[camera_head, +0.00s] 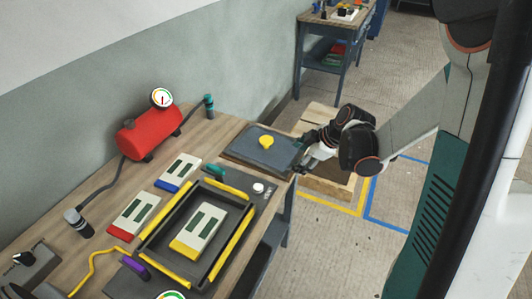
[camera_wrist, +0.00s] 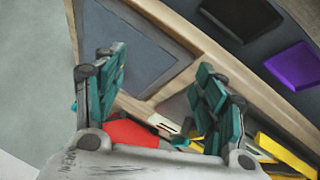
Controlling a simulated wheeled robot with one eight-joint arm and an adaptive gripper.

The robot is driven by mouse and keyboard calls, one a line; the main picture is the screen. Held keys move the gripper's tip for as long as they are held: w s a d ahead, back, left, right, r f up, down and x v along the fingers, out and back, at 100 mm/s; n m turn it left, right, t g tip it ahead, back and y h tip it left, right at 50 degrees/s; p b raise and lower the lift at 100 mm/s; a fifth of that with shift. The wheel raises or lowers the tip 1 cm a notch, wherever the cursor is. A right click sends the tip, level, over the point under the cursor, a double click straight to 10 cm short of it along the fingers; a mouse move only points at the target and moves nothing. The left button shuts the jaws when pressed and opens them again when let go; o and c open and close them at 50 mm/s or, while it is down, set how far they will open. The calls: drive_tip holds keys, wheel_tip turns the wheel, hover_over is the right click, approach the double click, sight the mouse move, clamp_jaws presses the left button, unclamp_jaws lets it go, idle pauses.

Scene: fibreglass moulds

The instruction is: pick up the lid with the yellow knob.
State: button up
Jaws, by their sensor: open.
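The lid (camera_head: 240,148) is a dark grey square plate. It lies flat at the far right end of the wooden workbench in the head view. Its round yellow knob (camera_head: 266,141) stands up near its middle. My gripper (camera_head: 304,153) is just off the lid's right side, by the bench edge. Its teal fingers are spread with nothing between them in the wrist view (camera_wrist: 162,65).
A black tray with yellow bars (camera_head: 150,238) holds a cream box (camera_head: 199,229) nearer on the bench. A red tank (camera_head: 150,133) with a gauge stands at the wall. A wooden crate (camera_head: 327,187) sits on the floor below my gripper. A second bench (camera_head: 333,50) stands behind.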

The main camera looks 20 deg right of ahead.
sight(268, 140)
drive_tip(key=w+m+t, duration=0.1)
drive_tip(key=w+a+m+t+y+b, duration=0.1)
drive_tip(key=m, duration=0.1)
drive_tip(key=w+f+m+t, duration=0.1)
drive_tip(key=t, duration=0.1)
drive_tip(key=shift+a+b, duration=0.35)
drive_tip(key=shift+a, duration=0.05)
drive_tip(key=m+t, duration=0.1)
drive_tip(key=m, duration=0.1)
drive_tip(key=r+m+t+b, duration=0.1)
drive_tip(key=m, duration=0.1)
drive_tip(key=shift+w+d+r+t, duration=0.1)
drive_tip(key=shift+w+r+t, duration=0.05)
drive_tip(key=shift+w+t, duration=0.25)
drive_tip(key=shift+y, duration=0.3)
drive_tip(key=b+x, duration=0.2)
drive_tip(key=x, duration=0.6)
drive_tip(key=shift+w, duration=0.25)
drive_tip(key=b+x, duration=0.2)
drive_tip(key=x, duration=0.3)
drive_tip(key=shift+a+b, duration=0.2)
drive_tip(key=shift+b, duration=0.1)
drive_tip(key=c, duration=1.5)
